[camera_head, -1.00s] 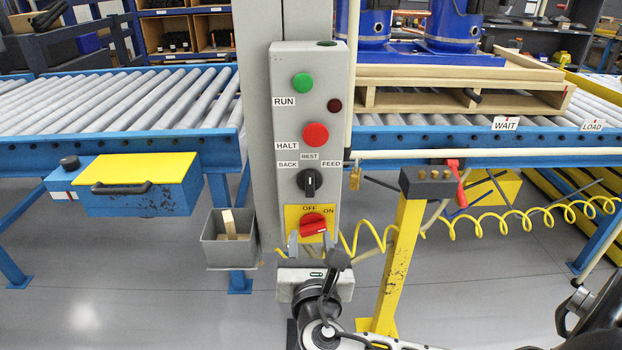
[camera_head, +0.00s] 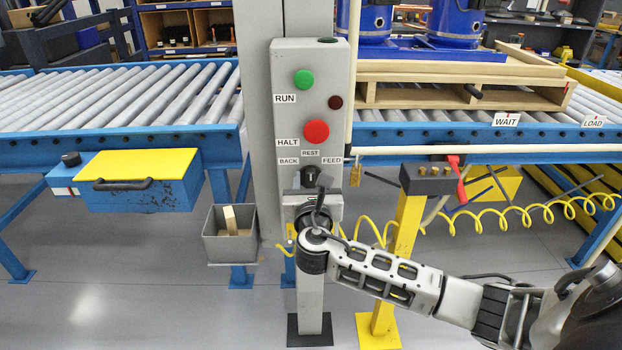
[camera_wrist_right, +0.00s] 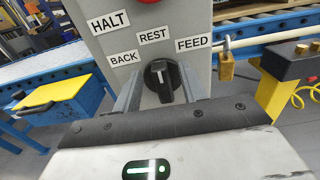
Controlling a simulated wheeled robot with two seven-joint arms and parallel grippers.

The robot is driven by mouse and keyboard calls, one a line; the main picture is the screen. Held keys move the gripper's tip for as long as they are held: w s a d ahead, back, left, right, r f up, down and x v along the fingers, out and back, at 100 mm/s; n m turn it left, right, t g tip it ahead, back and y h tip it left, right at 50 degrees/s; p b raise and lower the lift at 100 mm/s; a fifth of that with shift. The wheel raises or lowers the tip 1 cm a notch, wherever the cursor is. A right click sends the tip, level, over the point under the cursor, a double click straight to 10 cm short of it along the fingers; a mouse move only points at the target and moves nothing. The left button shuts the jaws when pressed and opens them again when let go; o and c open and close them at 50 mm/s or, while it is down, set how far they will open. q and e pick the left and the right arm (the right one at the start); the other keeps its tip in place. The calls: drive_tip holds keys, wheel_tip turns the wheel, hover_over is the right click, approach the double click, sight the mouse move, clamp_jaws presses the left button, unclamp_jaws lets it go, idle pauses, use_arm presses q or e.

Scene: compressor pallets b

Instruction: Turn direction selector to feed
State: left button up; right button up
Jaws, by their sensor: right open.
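The direction selector (camera_head: 311,177) is a black knob on the grey control box (camera_head: 283,70), below the BACK, REST and FEED labels. In the right wrist view the selector (camera_wrist_right: 161,80) has its handle near upright, its upper end towards the REST label (camera_wrist_right: 153,36). The FEED label (camera_wrist_right: 194,43) is up and right of it. My right gripper (camera_wrist_right: 162,88) is open, with one finger on each side of the knob; contact cannot be told. In the head view my right gripper (camera_head: 312,190) covers the knob's lower part. My left gripper is out of view.
Above the selector are a red HALT button (camera_head: 316,132) and a green RUN button (camera_head: 303,80). My right wrist hides the red OFF/ON switch below. A grey bin (camera_head: 230,248) hangs left, and a yellow post (camera_head: 403,235) with a red lever stands right.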

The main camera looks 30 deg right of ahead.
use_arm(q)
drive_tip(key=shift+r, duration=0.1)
use_arm(e)
drive_tip(key=shift+w+d, duration=0.2)
drive_tip(key=shift+w, duration=0.1)
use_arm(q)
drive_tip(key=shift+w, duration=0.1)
use_arm(e)
clamp_jaws()
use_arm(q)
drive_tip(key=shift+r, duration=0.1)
